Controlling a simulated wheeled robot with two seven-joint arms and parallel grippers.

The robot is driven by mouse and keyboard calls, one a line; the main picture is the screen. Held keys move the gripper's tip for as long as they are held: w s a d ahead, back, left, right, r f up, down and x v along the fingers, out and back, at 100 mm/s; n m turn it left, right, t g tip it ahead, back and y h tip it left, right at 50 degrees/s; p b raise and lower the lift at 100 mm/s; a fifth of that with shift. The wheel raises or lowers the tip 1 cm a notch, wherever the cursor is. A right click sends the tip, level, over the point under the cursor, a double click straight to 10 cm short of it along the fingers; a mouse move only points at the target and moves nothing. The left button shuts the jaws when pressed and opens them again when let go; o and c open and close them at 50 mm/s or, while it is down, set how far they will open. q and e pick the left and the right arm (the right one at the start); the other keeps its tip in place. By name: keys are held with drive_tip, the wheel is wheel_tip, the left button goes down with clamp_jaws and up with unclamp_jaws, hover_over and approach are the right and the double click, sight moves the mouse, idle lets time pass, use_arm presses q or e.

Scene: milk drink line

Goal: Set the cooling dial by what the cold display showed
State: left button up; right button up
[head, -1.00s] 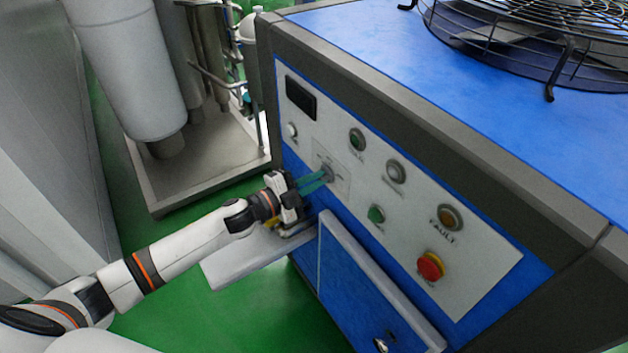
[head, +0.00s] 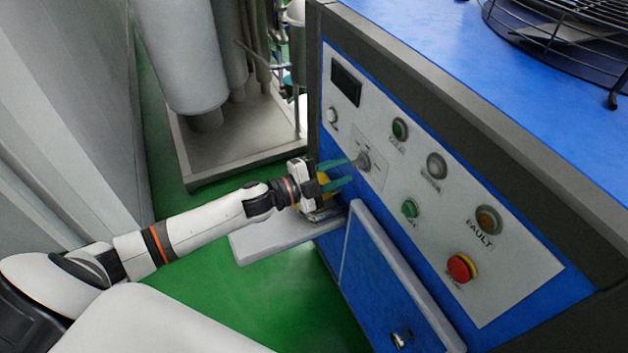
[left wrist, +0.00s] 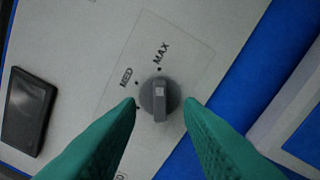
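The grey cooling dial (head: 363,162) sits on the white control panel (head: 420,210); it also shows in the left wrist view (left wrist: 160,97). There, MAX and MED are printed above and left of it, each with a dot; a third label below is mostly hidden by a finger. The dial's raised grip runs up-down in that view, with a pale mark at its upper part, towards the MAX dot. My left gripper (head: 337,175) is open, its green fingers apart and just short of the dial. The display (head: 346,82) looks dark, with no readable figures. My right gripper is out of view.
Green and grey buttons, an amber FAULT lamp (head: 488,220) and a red stop button (head: 462,267) share the panel. A pale shelf (head: 275,238) juts out below my left gripper. A metal tank unit stands behind on the left.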

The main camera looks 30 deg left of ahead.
use_arm(q)
drive_tip(key=b+v, duration=0.1)
drive_tip(key=v, duration=0.7)
drive_tip(key=shift+s+a, duration=0.25)
drive_tip(key=shift+s, duration=0.1)
drive_tip(key=shift+f, duration=0.1)
